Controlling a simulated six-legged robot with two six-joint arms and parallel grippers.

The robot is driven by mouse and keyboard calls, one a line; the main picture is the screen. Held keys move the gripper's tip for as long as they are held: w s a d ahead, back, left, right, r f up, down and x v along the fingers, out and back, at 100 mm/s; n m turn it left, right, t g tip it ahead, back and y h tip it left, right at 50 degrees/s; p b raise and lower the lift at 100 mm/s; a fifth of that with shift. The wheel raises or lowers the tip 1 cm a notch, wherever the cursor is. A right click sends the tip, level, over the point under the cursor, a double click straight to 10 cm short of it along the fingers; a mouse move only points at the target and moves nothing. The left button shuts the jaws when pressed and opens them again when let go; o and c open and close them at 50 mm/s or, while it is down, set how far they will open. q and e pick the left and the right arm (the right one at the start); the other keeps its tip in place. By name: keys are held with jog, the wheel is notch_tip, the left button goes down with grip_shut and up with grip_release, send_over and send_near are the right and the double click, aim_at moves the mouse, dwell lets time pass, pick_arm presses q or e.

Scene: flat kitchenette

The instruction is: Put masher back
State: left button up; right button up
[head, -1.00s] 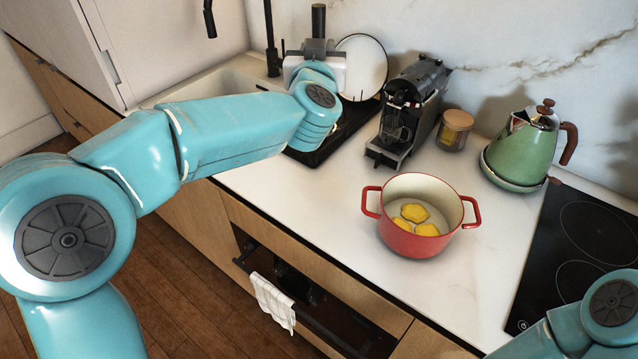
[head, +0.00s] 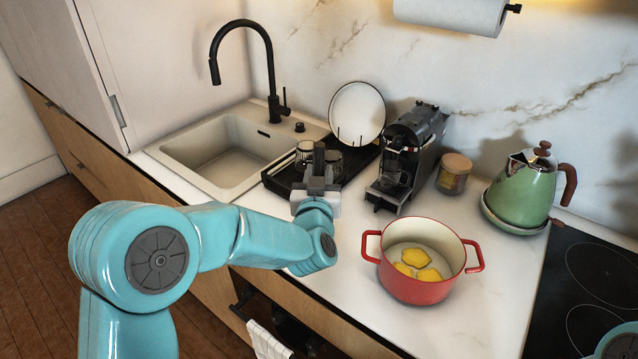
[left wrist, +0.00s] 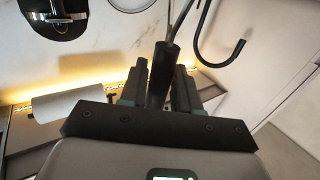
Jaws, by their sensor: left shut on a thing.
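The masher (left wrist: 163,66) shows in the left wrist view as a dark round handle with a thin rod running up from it. My left gripper (left wrist: 162,88) is shut on this handle. In the head view my left gripper (head: 318,172) is in front of the dark drying rack, left of the coffee machine, and largely hides what it holds. The masher's lower end cannot be made out. A red pot (head: 418,288) with yellow potato pieces (head: 420,263) stands to the right on the counter. My right gripper is out of view; only a bit of that arm shows at bottom right.
The drying rack (head: 283,183) holds a white plate (head: 357,112) and glasses. A sink (head: 215,170) with a black tap (head: 268,75) lies left. The coffee machine (head: 408,150), jar (head: 453,173) and green kettle (head: 525,190) stand behind the pot. Counter in front is bare.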

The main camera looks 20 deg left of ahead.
pick_arm(q)
notch_tip(320, 180, down, 2)
jog(key=shift+d, duration=0.1)
jog(key=shift+f, duration=0.1)
jog(key=shift+f, duration=0.1)
jog(key=o, duration=1)
jog(key=shift+o, duration=0.3)
